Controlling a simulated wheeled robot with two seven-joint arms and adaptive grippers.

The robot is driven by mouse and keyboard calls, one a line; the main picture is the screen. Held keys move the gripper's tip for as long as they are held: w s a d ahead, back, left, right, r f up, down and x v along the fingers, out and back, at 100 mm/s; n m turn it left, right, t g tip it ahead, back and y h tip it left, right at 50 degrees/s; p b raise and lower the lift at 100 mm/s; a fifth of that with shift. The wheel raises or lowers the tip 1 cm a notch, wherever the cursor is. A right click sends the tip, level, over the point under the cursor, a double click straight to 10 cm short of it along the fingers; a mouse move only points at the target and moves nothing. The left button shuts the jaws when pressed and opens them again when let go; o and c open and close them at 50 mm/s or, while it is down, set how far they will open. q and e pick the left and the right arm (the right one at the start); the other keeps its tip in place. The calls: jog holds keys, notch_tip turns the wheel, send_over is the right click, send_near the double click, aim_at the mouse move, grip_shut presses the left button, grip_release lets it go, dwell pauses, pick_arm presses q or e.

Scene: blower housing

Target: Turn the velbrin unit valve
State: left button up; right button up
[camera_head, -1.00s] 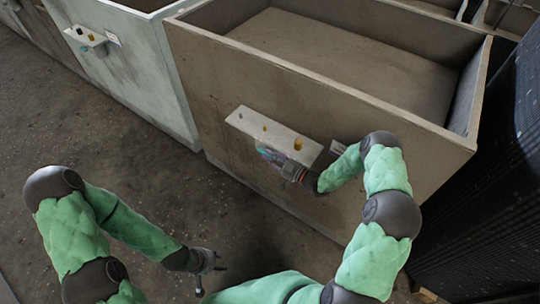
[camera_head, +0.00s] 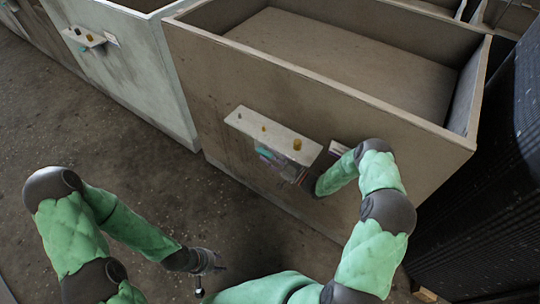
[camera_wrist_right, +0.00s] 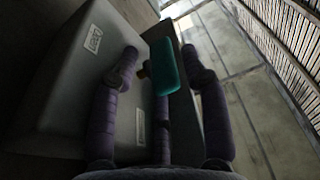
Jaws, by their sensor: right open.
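A teal valve handle (camera_wrist_right: 165,66) on a dark stem sits between the two fingers of my right gripper (camera_wrist_right: 160,64) in the right wrist view. The fingers are spread, with a gap on either side of the handle. In the head view, a bit of teal (camera_head: 265,153) shows under a pale ledge on the front of the beige housing (camera_head: 300,95). My right arm reaches in beside it from the right, and its gripper is mostly hidden there. My left gripper (camera_head: 212,281) hangs low over the floor, fingers apart and empty.
The ledge (camera_head: 246,124) carries several yellowish knobs above the valve, with a small label plate (camera_head: 339,148) to its right. A paler housing (camera_head: 135,65) with a similar ledge stands to the left. A dark ribbed wall (camera_head: 490,180) is close on the right. Floor at left is clear.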

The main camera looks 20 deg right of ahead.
dwell(0.4)
jog(key=v, duration=1.2)
jog(key=shift+s, duration=0.1)
